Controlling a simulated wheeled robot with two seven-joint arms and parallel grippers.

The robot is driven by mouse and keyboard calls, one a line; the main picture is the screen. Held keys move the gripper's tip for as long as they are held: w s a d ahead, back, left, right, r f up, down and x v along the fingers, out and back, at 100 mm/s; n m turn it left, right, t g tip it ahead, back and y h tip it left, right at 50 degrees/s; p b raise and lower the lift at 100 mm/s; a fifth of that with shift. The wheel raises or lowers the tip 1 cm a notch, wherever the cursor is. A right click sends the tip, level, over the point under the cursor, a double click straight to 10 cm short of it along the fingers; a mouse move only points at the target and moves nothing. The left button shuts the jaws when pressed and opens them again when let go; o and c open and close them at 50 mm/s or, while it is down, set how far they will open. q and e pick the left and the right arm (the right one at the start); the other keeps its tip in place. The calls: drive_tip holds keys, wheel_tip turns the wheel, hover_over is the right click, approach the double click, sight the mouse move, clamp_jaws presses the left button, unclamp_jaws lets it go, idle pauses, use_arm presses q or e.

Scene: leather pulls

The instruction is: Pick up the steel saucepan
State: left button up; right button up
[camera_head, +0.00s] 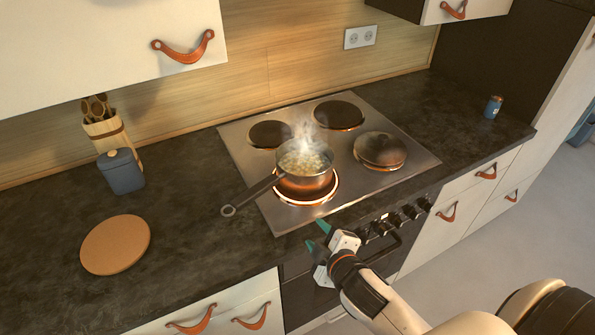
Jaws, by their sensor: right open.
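The steel saucepan (304,168) sits on the glowing front left burner (322,196) of the hob, upright and steaming, with pale food inside. Its long handle (250,192) points to the lower left, past the hob's edge over the dark worktop, and ends in a ring (228,211). My right gripper (317,237) is in front of the hob near the worktop's front edge. Its green-tipped fingers are apart and empty, below and to the right of the handle, not touching the pan. My left gripper is not in view.
A round cork mat (115,244), a blue canister (120,171) and a utensil holder (112,133) stand at left. A small blue jar (493,107) is at far right. The worktop between mat and hob is clear.

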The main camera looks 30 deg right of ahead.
sight(270, 187)
drive_tip(key=w+a+r+n+t+y, duration=0.1)
drive_tip(key=w+n, duration=0.2)
drive_tip(key=w+a+r+n+t+y+p, duration=0.1)
drive_tip(key=w+a+r+n+y, duration=0.1)
drive_tip(key=w+n, duration=0.1)
drive_tip(key=w+a+r+n+t+y+p, duration=0.1)
drive_tip(key=w+r+n+t, duration=0.1)
drive_tip(key=w, duration=0.2)
drive_tip(key=shift+a+n+y, duration=0.35)
drive_tip(key=shift+n+y, duration=0.05)
drive_tip(key=shift+f+p+x, duration=0.15)
drive_tip(key=shift+p+x, duration=0.15)
drive_tip(key=shift+x, duration=0.75)
drive_tip(key=shift+f+p+x, duration=0.2)
drive_tip(key=shift+p+x, duration=0.05)
drive_tip(key=shift+x, duration=0.8)
drive_tip(key=shift+f+p+x, duration=0.15)
drive_tip(key=shift+p+x, duration=0.15)
drive_tip(key=shift+x, duration=0.75)
drive_tip(key=shift+d, duration=0.25)
drive_tip(key=shift+c, duration=0.4)
clamp_jaws()
drive_tip(key=shift+r, duration=0.2)
